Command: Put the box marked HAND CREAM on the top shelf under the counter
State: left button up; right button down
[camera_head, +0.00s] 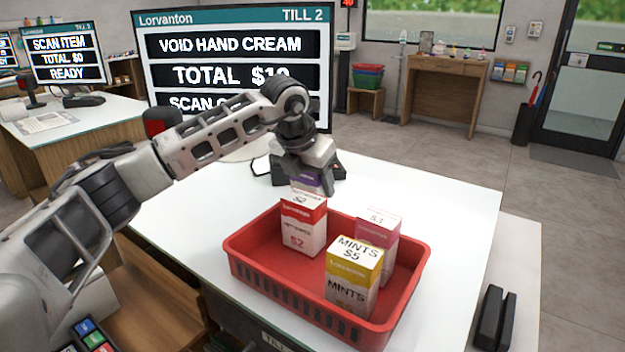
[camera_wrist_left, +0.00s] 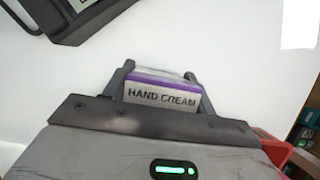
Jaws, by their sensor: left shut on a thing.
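The HAND CREAM box is white with a purple band, and its label reads clearly in the left wrist view (camera_wrist_left: 162,92). My left gripper (camera_wrist_left: 163,85) is shut on it, with a finger on each side. In the head view my left gripper (camera_head: 308,182) is above the white counter (camera_head: 190,215), just behind the red basket. Only a purple bit of the box (camera_head: 307,179) shows there, partly hidden behind a red-topped box. The top shelf under the counter cannot be made out for certain; a wooden surface (camera_head: 150,300) shows below the counter's left edge. My right gripper is not in view.
A red basket (camera_head: 262,288) on the counter holds a red-topped box (camera_head: 303,226), a yellow MINTS box (camera_head: 353,278) and a pink box (camera_head: 378,235). A till screen (camera_head: 232,73) reads VOID HAND CREAM. A dark device (camera_head: 334,170) stands behind the gripper. Counter left of the basket is clear.

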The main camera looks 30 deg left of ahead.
pick_arm(q)
jog(key=shift+f, duration=0.2)
jog(key=o, duration=1)
jog(key=shift+r, duration=0.1)
